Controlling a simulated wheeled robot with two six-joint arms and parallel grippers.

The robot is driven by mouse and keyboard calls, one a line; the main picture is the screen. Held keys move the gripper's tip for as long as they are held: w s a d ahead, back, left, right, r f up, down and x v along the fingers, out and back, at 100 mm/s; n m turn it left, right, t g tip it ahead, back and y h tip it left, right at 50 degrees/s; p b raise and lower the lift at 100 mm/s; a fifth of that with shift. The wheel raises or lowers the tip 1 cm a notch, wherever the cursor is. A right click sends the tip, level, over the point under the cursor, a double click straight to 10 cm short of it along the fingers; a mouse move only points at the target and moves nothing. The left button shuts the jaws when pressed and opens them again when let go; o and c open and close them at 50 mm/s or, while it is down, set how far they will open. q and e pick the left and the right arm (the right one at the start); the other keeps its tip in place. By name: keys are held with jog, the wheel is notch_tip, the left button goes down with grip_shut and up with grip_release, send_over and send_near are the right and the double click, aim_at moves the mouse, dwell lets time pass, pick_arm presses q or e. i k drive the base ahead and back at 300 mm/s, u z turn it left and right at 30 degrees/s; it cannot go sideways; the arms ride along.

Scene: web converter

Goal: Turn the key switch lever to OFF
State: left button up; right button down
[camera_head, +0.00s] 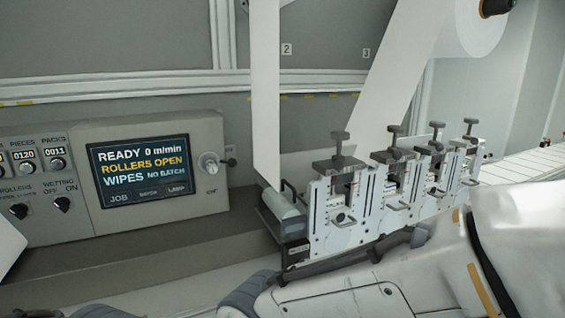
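The key switch (210,163) is on the right end of the grey control panel, right of the screen. It has a pale round body with a small lever or key sticking out to the right. A small label (212,191) below it is too small to read surely, so I cannot tell the lever's setting. No gripper fingers can be made out. White and dark grey parts of my own arm fill the lower right, apart from the switch in the picture.
The screen (139,172) reads READY, ROLLERS OPEN. Small counters and knobs (62,204) are at its left. The ledge (130,255) below the panel is clear.

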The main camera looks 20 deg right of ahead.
aim_at(232, 162)
jog(key=u, duration=0.25)
jog(key=i, duration=0.9)
jog(key=z, duration=0.15)
